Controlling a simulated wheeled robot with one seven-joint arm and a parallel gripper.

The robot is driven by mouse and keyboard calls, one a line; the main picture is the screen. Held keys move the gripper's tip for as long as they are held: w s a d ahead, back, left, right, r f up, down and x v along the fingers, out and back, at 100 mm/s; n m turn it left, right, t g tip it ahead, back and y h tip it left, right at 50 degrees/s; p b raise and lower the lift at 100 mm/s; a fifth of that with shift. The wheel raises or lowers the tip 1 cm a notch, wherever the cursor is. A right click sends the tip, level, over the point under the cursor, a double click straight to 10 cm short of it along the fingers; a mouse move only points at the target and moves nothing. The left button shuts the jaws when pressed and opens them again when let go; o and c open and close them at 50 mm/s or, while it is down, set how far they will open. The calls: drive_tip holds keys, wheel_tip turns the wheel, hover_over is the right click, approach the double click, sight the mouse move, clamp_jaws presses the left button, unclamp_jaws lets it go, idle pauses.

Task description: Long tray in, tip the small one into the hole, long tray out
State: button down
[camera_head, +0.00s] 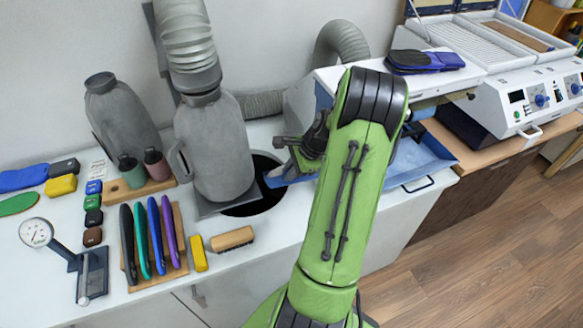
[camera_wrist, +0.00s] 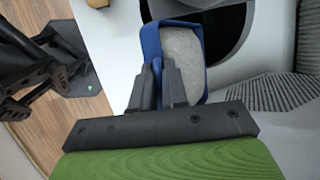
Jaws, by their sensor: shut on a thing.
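My gripper (camera_wrist: 163,80) is shut on the end wall of a small blue tray (camera_wrist: 152,42). Grey material (camera_wrist: 183,62) fills most of its inside. In the head view the small tray (camera_head: 280,178) is partly hidden by my gripper (camera_head: 283,150), beside the right edge of the dark round hole (camera_head: 262,198) in the white worktop. The hole also shows past the tray in the wrist view (camera_wrist: 238,25). I cannot tell how far the tray is tilted. The long blue tray (camera_head: 428,157) with a handle juts from under the white machine at right, partly behind my arm.
A grey jug (camera_head: 215,145) under a thick hose stands at the hole's left edge. Colored tools (camera_head: 153,235) on a board, a brush (camera_head: 232,240) and a gauge (camera_head: 36,233) lie at left. Blue insoles (camera_head: 425,61) lie on the machine. Open floor lies at right.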

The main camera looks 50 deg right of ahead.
drive_tip(key=shift+w+d+r+g+y+p, duration=0.2)
drive_tip(key=shift+r+p, duration=0.25)
drive_tip(key=shift+p, duration=0.5)
drive_tip(key=shift+w+d+r+g+y+p, duration=0.1)
drive_tip(key=shift+w+r+g+p, duration=0.25)
drive_tip(key=shift+p, duration=0.55)
drive_tip(key=r+p, duration=0.1)
drive_tip(key=p, duration=0.2)
drive_tip(key=shift+w+d+g+y, duration=0.25)
drive_tip(key=shift+w+d+y, duration=0.05)
drive_tip(key=shift+w+d, duration=0.1)
drive_tip(key=shift+w+d+r+m+g+y, duration=0.2)
drive_tip(key=shift+w+d+m+g+y, duration=0.2)
drive_tip(key=shift+w+g, duration=0.15)
